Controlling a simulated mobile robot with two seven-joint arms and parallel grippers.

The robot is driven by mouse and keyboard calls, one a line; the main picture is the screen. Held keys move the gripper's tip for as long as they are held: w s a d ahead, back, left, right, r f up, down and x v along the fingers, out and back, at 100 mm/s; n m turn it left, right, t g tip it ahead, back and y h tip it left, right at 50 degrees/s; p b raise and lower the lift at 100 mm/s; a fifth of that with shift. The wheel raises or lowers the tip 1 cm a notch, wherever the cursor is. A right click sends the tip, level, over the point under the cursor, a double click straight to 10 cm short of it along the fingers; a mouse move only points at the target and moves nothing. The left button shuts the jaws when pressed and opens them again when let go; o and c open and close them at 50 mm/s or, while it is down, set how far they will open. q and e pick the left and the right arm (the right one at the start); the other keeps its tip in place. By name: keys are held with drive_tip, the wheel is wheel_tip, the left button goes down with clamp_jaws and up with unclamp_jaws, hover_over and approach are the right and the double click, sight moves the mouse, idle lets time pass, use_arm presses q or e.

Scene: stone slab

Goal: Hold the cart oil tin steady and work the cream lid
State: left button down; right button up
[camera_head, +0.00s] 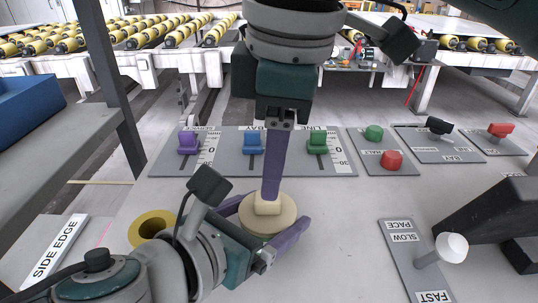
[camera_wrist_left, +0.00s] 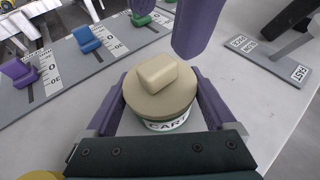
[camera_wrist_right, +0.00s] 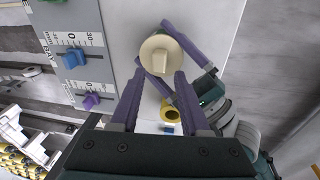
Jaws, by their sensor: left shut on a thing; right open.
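The cart oil tin (camera_wrist_left: 168,126) stands upright on the slab, with part of its CART label showing below the lid in the left wrist view. The round cream lid (camera_wrist_left: 160,92) with its block-shaped knob is on top of the tin; it also shows in the head view (camera_head: 268,212) and the right wrist view (camera_wrist_right: 160,55). My left gripper (camera_head: 271,233) is shut around the tin, one purple finger on each side. My right gripper (camera_wrist_right: 155,78) is open and above the lid, its fingers pointing down. In the head view its finger overlaps the knob; contact cannot be told.
A yellow ring-shaped thing (camera_head: 152,229) lies left of the tin. Behind stand purple (camera_head: 188,143), blue (camera_head: 253,144) and green (camera_head: 317,143) sliders, and green and red buttons (camera_head: 391,160). A pace lever (camera_head: 450,247) stands at right. Bare slab lies between tin and lever.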

sight(268, 205)
drive_tip(key=f, duration=0.5)
drive_tip(key=shift+w+a, duration=0.25)
drive_tip(key=shift+w, duration=0.15)
clamp_jaws()
idle(0.4)
